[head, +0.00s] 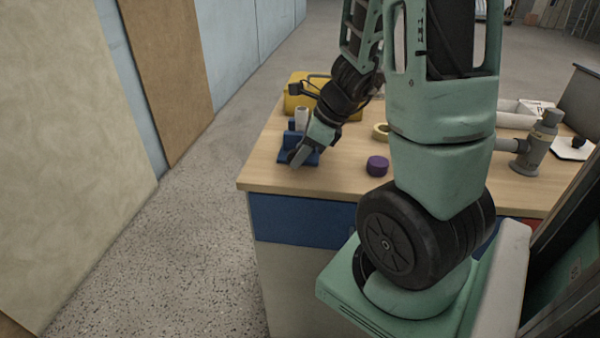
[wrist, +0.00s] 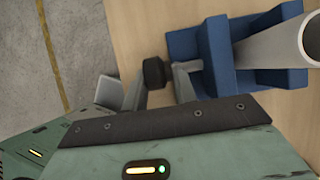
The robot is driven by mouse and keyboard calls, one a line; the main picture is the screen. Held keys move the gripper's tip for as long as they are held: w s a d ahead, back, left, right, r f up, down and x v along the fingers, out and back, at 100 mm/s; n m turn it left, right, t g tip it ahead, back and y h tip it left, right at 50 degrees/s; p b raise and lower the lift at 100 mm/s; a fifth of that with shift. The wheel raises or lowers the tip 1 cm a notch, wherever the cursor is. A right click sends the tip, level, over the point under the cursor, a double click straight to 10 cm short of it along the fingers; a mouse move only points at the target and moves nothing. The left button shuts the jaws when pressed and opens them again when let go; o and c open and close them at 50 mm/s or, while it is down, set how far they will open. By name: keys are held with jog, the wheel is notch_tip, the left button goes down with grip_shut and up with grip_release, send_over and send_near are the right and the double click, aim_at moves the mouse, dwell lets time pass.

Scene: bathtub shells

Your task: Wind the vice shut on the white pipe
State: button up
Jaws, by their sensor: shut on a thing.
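The blue vice (head: 289,140) stands near the left corner of the workbench. The white pipe (head: 302,117) stands upright at it. In the wrist view, the pipe (wrist: 285,42) lies between the vice's blue parts (wrist: 216,58), and its round end faces me. I cannot tell whether both jaws touch it. A black knob (wrist: 155,73) sticks out from the vice on the side towards my gripper. My gripper (head: 298,157) is at the vice's front; its fingers (wrist: 152,90) are shut around the black knob. The knob's lower part is hidden by my gripper.
A yellow toolbox (head: 320,88) stands behind the vice. A purple roll (head: 377,166) and a yellow ring (head: 381,131) lie to the right on the wooden bench top (head: 345,165). A grey pipe fitting (head: 537,145) stands further right. The bench edge is close to the vice.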

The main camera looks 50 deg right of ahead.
jog(key=t+y+b, duration=0.1)
jog(key=b, duration=0.2)
jog(key=f+t+y+b, duration=0.1)
jog(key=t+b, duration=0.1)
jog(key=b, duration=0.1)
jog(key=f+t+b, duration=0.1)
jog(key=b, duration=0.3)
jog(key=shift+s+a+y, duration=0.2)
jog(key=shift+s+y, duration=0.15)
jog(key=shift+y, duration=0.05)
jog(key=t+b, duration=0.2)
jog(key=b, duration=0.1)
jog(key=shift+r+y, duration=0.1)
jog(key=shift+y, duration=0.3)
jog(key=shift+r+t+y+b, duration=0.1)
jog(key=shift+t+y+b, duration=0.25)
jog(key=shift+b, duration=0.6)
jog(key=shift+r+t, duration=0.1)
jog(key=shift+t, duration=0.15)
jog(key=shift+r, duration=0.1)
jog(key=o, duration=0.8)
jog(key=shift+a, duration=0.15)
jog(key=shift+d, duration=0.2)
jog(key=shift+r, duration=0.1)
